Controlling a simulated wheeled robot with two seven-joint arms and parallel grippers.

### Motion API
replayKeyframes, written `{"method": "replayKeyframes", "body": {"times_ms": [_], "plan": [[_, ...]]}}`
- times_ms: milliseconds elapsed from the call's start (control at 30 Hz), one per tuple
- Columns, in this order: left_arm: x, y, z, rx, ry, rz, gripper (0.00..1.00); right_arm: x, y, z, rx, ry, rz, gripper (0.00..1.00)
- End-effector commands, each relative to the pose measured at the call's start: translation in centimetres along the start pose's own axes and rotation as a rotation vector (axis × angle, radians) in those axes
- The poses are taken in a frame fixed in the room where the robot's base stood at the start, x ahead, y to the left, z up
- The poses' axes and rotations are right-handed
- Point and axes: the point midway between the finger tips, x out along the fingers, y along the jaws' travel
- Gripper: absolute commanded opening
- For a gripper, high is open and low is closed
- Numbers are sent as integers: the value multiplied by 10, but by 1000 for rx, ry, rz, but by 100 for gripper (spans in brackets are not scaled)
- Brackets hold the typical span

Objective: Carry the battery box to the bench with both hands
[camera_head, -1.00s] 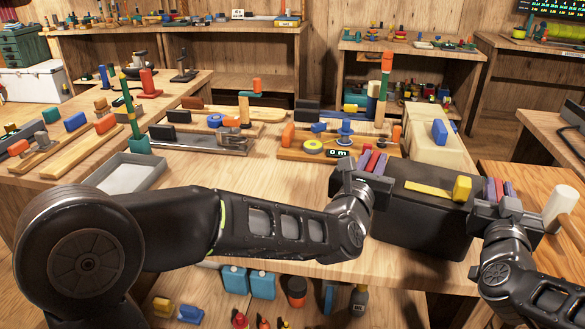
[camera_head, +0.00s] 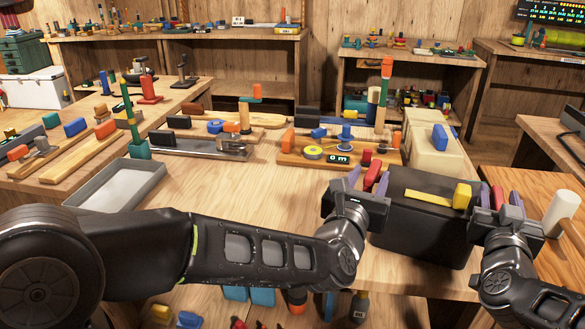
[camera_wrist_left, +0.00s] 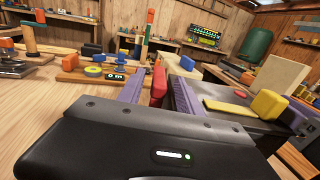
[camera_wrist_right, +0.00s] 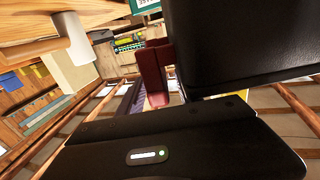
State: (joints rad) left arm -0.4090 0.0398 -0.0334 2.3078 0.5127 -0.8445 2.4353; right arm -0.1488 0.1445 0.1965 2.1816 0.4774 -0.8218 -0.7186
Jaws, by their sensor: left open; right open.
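The battery box (camera_head: 420,235) is a black box with a yellow strap (camera_head: 428,198) and a yellow block on its lid. It appears to rest on the bench (camera_head: 265,190) near the front edge. My left gripper (camera_head: 368,182) is open at the box's left end. Its purple fingers stand on both sides of a red handle (camera_wrist_left: 158,82), with gaps showing in the left wrist view. My right gripper (camera_head: 500,196) is open at the right end, its fingers around or beside a red handle (camera_wrist_right: 153,75). Contact there is hard to tell.
Behind the box stands a cream block (camera_head: 432,150). A wooden board with tackle (camera_head: 330,152) lies behind my left gripper. A grey tray (camera_head: 118,190) is at the left. A white cylinder (camera_head: 561,212) stands at the right. Bare bench lies left of the box.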

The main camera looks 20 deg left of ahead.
Motion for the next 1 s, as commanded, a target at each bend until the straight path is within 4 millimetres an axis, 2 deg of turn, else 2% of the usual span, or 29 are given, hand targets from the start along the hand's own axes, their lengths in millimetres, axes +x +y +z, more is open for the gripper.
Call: {"method": "replayKeyframes", "body": {"times_ms": [200,400,533,867,1000], "plan": [[-47,0,1,-2,-3,-1,42,0,0,0,0,0,0,42],[-75,0,1,-2,-2,-1,42,0,0,0,0,0,0,42],[-82,0,0,0,-1,0,42,0,0,0,0,0,0,42],[-82,0,0,0,0,0,42,-1,0,0,0,0,0,42],[-82,0,0,0,0,0,42,-8,0,0,0,0,0,42]]}}
